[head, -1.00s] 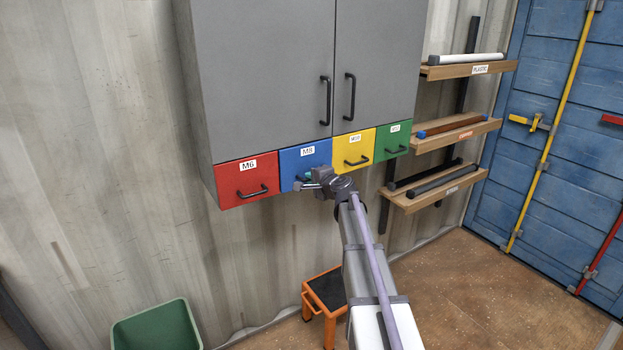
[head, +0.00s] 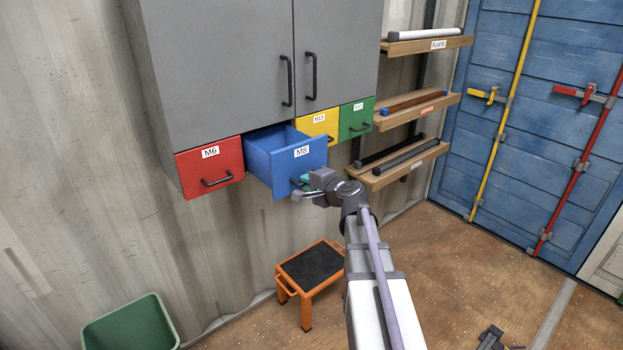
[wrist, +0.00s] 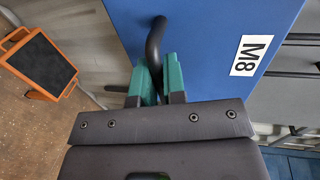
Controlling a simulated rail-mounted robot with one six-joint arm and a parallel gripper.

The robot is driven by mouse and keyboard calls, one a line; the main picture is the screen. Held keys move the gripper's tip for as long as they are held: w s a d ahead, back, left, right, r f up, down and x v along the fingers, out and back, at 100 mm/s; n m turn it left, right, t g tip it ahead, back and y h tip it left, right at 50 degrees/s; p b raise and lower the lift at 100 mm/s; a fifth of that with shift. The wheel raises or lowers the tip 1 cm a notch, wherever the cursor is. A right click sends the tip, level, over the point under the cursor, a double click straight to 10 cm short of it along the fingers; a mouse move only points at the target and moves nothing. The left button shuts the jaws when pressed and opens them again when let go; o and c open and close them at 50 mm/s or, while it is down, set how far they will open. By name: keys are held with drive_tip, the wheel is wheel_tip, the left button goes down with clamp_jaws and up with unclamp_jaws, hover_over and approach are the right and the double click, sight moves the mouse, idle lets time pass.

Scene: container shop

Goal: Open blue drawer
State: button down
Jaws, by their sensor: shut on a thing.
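The blue drawer (head: 298,167), labelled M8, sits in the row under the grey cabinet. It is pulled partway out, and its open top shows. My gripper (head: 304,182) is at the front of this drawer, and its fingers partly hide the handle in the head view. In the wrist view, the green fingertips of my gripper (wrist: 158,82) are shut on the black handle (wrist: 155,42) of the blue drawer front (wrist: 200,35). The inside of the drawer is mostly hidden by its front panel.
The red M6 drawer (head: 209,168), yellow drawer (head: 317,124) and green drawer (head: 356,117) are shut. An orange step stool (head: 310,271) stands on the floor below. A green bin (head: 130,325) is at lower left. Wooden shelves (head: 425,45) hang to the right.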

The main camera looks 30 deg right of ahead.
drive_tip(key=c, duration=1.2)
unclamp_jaws()
drive_tip(key=p+v, duration=0.2)
drive_tip(key=v, duration=0.8)
drive_tip(key=shift+s+d+r, duration=0.1)
drive_tip(key=shift+s, duration=0.25)
